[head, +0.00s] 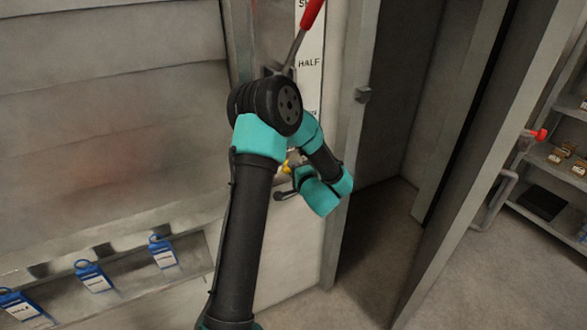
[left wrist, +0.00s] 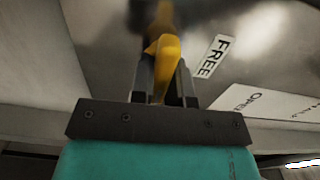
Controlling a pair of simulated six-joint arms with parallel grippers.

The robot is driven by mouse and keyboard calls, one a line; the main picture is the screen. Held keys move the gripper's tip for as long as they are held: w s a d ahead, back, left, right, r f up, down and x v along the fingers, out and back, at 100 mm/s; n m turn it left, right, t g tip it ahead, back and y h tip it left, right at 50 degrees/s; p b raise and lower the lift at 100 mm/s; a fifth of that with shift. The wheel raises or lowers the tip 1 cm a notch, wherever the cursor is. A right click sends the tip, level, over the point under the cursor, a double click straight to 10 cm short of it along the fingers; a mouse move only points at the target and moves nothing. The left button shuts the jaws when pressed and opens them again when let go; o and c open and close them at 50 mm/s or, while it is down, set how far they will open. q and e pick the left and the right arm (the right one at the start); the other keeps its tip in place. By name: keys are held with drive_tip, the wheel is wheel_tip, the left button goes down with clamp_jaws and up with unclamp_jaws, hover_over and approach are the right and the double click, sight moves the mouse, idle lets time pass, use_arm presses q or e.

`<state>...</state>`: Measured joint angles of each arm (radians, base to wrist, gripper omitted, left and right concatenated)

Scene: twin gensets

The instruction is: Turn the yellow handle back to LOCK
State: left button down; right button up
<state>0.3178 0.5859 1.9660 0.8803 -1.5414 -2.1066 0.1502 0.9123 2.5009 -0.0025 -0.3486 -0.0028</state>
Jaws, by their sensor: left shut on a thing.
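The yellow handle (left wrist: 161,52) shows in the left wrist view, running up from between the fingers of my left gripper (left wrist: 163,85). The gripper is shut on it. A label reading FREE (left wrist: 213,56) is on the panel right of the handle. No LOCK label is readable. In the head view only a small bit of the yellow handle (head: 286,167) shows behind my left arm, beside the gripper (head: 284,194); the arm hides most of it. My right gripper is in neither view.
A red-handled lever (head: 309,14) stands above my left arm, beside a white scale strip reading HALF (head: 309,63). Several blue tags (head: 163,251) hang along a ledge at lower left.

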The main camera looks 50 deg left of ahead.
use_arm(q)
drive_tip(key=shift+m, duration=0.3)
drive_tip(key=c, duration=1.1)
unclamp_jaws()
drive_tip(key=shift+d, duration=0.1)
drive_tip(key=v, duration=1.7)
drive_tip(key=shift+d+r, duration=0.1)
drive_tip(key=shift+d, duration=0.05)
